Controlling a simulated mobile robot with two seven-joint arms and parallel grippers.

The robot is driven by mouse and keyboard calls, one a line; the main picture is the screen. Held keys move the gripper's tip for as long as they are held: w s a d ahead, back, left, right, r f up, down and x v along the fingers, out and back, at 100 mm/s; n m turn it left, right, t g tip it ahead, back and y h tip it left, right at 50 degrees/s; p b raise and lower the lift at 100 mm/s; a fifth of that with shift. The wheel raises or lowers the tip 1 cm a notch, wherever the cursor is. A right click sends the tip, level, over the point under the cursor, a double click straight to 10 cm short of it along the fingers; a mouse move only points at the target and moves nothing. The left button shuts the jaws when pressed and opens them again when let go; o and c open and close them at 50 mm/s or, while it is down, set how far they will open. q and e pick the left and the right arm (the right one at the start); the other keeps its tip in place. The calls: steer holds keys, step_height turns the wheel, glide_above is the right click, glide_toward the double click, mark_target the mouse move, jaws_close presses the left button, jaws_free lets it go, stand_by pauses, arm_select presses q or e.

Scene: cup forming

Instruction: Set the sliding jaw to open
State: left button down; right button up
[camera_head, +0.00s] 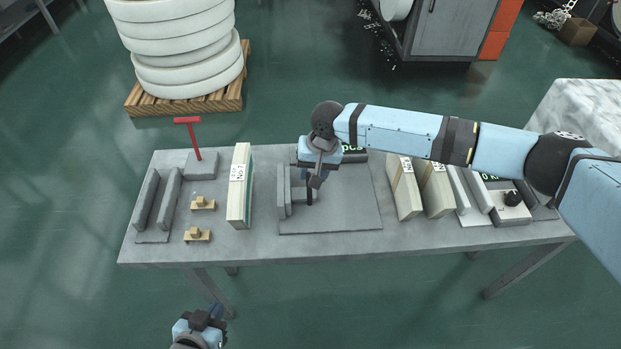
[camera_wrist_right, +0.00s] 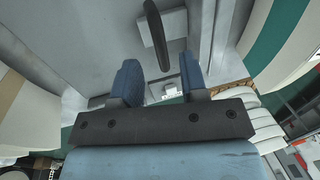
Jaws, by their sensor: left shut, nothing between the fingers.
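The sliding jaw (camera_head: 298,195) is a low grey block on a grey base plate (camera_head: 345,210) near the table's middle. It stands close beside a taller grey upright plate (camera_head: 282,190) at the left end of that base. A dark handle (camera_head: 309,197) sits just right of the jaw; it shows as a dark bar in the right wrist view (camera_wrist_right: 156,35). My right gripper (camera_wrist_right: 160,78) is open over the handle, with the bar showing between and beyond its blue fingers. I cannot tell whether they touch. My left gripper (camera_head: 216,311) is shut and empty, off the table's front edge.
A red T-handle (camera_head: 188,122) rises at the back left. Two small wooden pieces (camera_head: 203,204) lie on the left side. The plate's right part is clear.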

steer(key=shift+a+f, duration=0.15)
steer(key=shift+f, duration=0.6)
steer(key=shift+a+f, duration=0.15)
steer(key=shift+f, duration=0.6)
steer(key=shift+c, duration=0.2)
jaws_close()
steer(key=shift+d+r+p, duration=0.15)
steer(key=shift+d+p, duration=0.05)
steer(key=shift+p, duration=0.15)
steer(key=d+p, duration=0.5)
steer(key=d, duration=0.1)
steer(key=shift+d, duration=0.5)
steer(key=shift+w, duration=0.1)
